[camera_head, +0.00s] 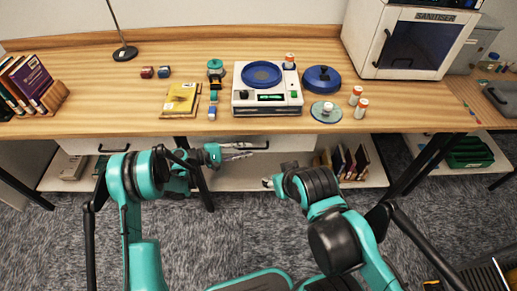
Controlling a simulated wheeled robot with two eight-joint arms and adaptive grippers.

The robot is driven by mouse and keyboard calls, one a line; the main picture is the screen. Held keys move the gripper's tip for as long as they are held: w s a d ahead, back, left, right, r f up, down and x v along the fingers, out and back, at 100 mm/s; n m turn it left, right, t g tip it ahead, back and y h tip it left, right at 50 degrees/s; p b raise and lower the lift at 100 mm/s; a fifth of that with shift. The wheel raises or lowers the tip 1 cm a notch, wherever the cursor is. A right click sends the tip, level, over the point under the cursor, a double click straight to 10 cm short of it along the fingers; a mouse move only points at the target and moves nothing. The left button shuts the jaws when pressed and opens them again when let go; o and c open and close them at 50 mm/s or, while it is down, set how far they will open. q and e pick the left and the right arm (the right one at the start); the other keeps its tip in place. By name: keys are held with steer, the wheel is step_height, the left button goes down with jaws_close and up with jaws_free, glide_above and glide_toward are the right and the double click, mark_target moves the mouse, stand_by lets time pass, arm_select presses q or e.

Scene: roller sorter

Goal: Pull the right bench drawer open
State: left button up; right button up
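The right bench drawer (298,141) has a white front under the wooden bench top, and it looks closed. My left gripper (246,151) is in front of this drawer front, with its two fingers apart and pointing right. Nothing shows between the fingers. I cannot tell whether the fingers touch the drawer, and its handle is not clearly visible behind them. My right gripper (268,183) is lower and to the right, below the drawer front. Its fingers are small and partly hidden by its own wrist, so their opening is unclear.
The left drawer (82,147) has a dark handle and looks closed. A white device (267,108), a blue disc (321,79) and several small bottles stand on the bench (130,115). A lower shelf (235,183) holds books (350,161). Dark legs (425,160) flank the floor space.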

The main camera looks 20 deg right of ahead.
mark_target(255, 148)
arm_select(q)
steer(key=b+x, duration=0.1)
steer(key=x, duration=0.3)
steer(key=shift+d+f, duration=0.15)
steer(key=shift+d, duration=0.25)
jaws_close()
